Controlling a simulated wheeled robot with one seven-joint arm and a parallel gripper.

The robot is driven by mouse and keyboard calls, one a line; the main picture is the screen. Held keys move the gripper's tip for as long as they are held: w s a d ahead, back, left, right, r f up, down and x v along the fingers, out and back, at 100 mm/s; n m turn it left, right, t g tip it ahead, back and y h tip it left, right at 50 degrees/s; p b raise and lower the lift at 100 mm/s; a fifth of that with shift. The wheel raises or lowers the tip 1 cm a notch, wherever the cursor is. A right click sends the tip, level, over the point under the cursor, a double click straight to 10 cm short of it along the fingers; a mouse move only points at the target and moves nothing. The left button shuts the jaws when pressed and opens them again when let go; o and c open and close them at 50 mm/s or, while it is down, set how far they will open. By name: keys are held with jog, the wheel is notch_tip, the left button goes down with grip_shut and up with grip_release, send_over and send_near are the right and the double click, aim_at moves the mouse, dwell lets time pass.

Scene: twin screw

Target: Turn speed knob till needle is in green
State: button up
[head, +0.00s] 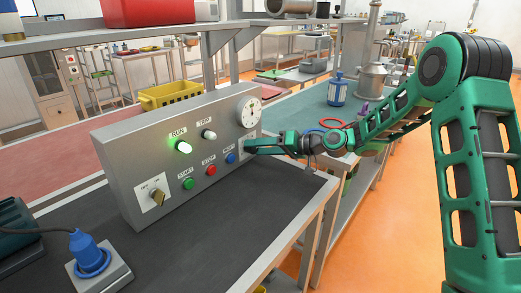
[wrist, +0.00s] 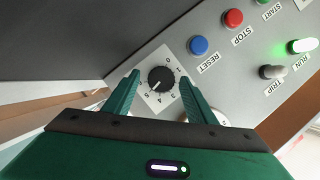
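The black speed knob (wrist: 161,79) sits on a white numbered plate in the wrist view. Its white mark points to the lower left, near the 5. My gripper (wrist: 158,78) is open, with one finger on each side of the knob and a visible gap on both sides. In the head view my gripper (head: 250,146) reaches the right end of the grey control panel (head: 125,150) and hides the knob. The round gauge (head: 248,111) is above it; its needle and any green zone are too small to read. In the wrist view my right finger partly covers the gauge (wrist: 221,118).
The panel also carries a lit green RUN lamp (head: 183,147), an unlit TRIP lamp (head: 209,134), a green START button (head: 188,184), a red STOP button (head: 211,170), a blue RESET button (head: 231,158) and an OFF/ON switch (head: 157,197). A blue plug (head: 88,253) stands at the front left.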

jog(key=v, duration=1)
jog(key=shift+s+d, duration=0.1)
jog(key=shift+d, duration=0.25)
jog(key=shift+s+d+f+h, duration=0.1)
jog(key=shift+s+d+h, duration=0.15)
jog(key=shift+d+h, duration=0.05)
jog(key=s+d+f+h, duration=0.1)
jog(key=s+d+h, duration=0.1)
jog(key=d, duration=0.1)
jog(key=s+d+f+h, duration=0.1)
jog(key=s+d+h, duration=0.1)
jog(key=s+d, duration=0.1)
jog(key=s+d+f+m+h, duration=0.1)
jog(key=s+d+h, duration=0.1)
jog(key=d, duration=0.2)
jog(key=shift+s+d+g, duration=0.25)
jog(key=shift+d+g, duration=0.15)
jog(key=s+d+m+g+h, duration=0.1)
jog(key=s+d+m+h, duration=0.3)
jog(key=s+d, duration=0.7)
jog(key=s+d+m+g+h, duration=0.1)
jog(key=s+d, duration=0.4)
jog(key=s, duration=0.7)
jog(key=s+d+m+g+h, duration=0.2)
jog(key=s+d+m, duration=0.2)
jog(key=s, duration=0.8)
jog(key=shift+s+d+r+g, duration=0.3)
jog(key=shift+d+r+g, duration=0.1)
jog(key=shift+d, duration=0.15)
